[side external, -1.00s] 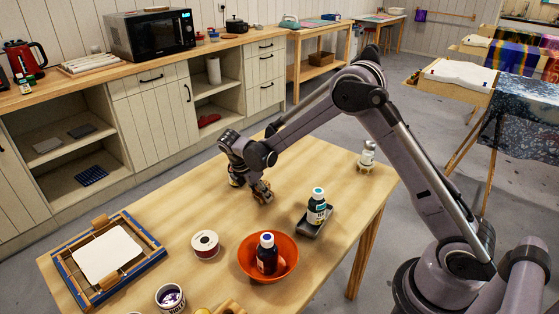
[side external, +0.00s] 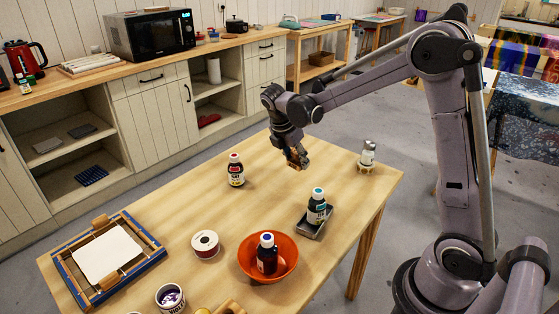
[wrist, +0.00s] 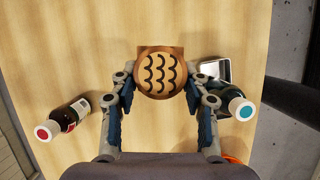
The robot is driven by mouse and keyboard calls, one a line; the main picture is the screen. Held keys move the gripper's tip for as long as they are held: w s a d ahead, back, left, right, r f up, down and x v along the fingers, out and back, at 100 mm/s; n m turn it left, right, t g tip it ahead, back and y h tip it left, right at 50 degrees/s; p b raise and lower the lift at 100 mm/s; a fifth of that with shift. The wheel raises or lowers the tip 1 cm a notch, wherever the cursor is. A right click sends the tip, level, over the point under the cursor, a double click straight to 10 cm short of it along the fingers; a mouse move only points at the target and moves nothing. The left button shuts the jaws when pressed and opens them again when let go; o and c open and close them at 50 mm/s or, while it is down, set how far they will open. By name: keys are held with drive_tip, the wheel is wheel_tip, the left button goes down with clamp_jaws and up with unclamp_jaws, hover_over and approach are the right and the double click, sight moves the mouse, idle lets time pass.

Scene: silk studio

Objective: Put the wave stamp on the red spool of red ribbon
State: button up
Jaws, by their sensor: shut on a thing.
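The wave stamp (wrist: 161,72) is a round wooden piece with dark wave marks on its face, seen in the wrist view. My gripper (side external: 297,160) is shut on it and holds it above the far part of the table; the fingers (wrist: 160,88) press it from both sides. The spool is well apart from my gripper and is not visible in the wrist view.
A red-capped bottle (side external: 236,170) stands left of my gripper. A teal-capped bottle (side external: 316,206) stands on a grey tray (side external: 326,222). An orange bowl (side external: 286,276) holds a blue-capped bottle (side external: 267,253). A framed screen (side external: 150,262) lies left. The table middle is clear.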

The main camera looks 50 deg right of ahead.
drive_tip(key=w+a+r+n+t, duration=0.2)
drive_tip(key=a+n, duration=0.4)
drive_tip(key=a, duration=0.6)
drive_tip(key=n+t+y, duration=0.1)
drive_tip(key=n+t, duration=0.1)
drive_tip(key=n, duration=0.2)
hover_over(205, 239)
drive_tip(key=s, duration=0.1)
wheel_tip(205, 239, down, 4)
drive_tip(key=shift+s+f, duration=0.15)
drive_tip(key=shift+f, duration=0.05)
drive_tip(key=shift+a+f, duration=0.35)
drive_tip(key=shift+a, duration=0.2)
drive_tip(key=shift+f, duration=2)
drive_tip(key=shift+f, duration=0.15)
drive_tip(key=o, duration=1.2)
drive_tip(key=shift+c, duration=0.2)
